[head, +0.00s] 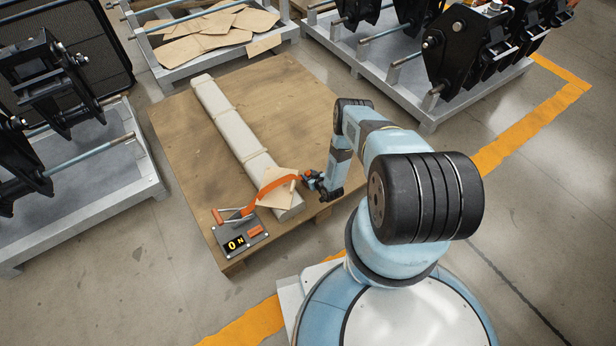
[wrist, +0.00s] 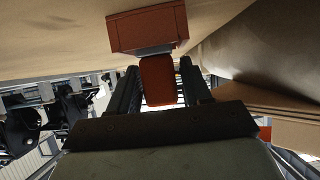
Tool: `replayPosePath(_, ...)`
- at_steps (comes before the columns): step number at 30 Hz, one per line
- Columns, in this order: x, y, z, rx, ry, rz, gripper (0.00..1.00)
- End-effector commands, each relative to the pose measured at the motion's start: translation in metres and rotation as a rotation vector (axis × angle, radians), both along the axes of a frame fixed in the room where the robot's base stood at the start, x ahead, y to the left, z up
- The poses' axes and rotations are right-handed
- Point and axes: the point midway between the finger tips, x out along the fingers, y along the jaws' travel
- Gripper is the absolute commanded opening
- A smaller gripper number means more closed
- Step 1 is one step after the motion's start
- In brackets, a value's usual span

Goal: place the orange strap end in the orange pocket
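The orange strap (head: 268,186) runs from the grey tensioner unit (head: 262,239) in a raised arc over the wrapped beam to my gripper (head: 313,180). In the wrist view my gripper (wrist: 160,88) has its fingers on either side of the orange strap end (wrist: 157,80), which fills the gap, so it looks shut on it. An orange block (wrist: 147,28) with a grey lower edge is just beyond the fingertips; whether it is the pocket I cannot tell. An orange piece (head: 255,230) sits on the tensioner, whose display reads 0 N.
The long wrapped beam (head: 232,128) lies across the wooden pallet top (head: 180,150), with cardboard (head: 276,188) on its near end. Metal racks with black couplers stand left (head: 80,190) and upper right (head: 430,85). A rack of cardboard (head: 207,40) is behind. The pallet's right half is clear.

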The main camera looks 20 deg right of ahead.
Motion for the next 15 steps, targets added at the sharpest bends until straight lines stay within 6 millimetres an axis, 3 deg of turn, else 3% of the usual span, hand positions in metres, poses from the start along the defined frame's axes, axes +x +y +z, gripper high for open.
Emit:
replayPosePath(4, 0.0000, 0.0001, 0.0001, 0.000, 0.000, 0.000, 0.63)
replayPosePath(15, -0.0034, -0.0010, 0.0032, 0.000, 0.001, 0.000, 0.64)
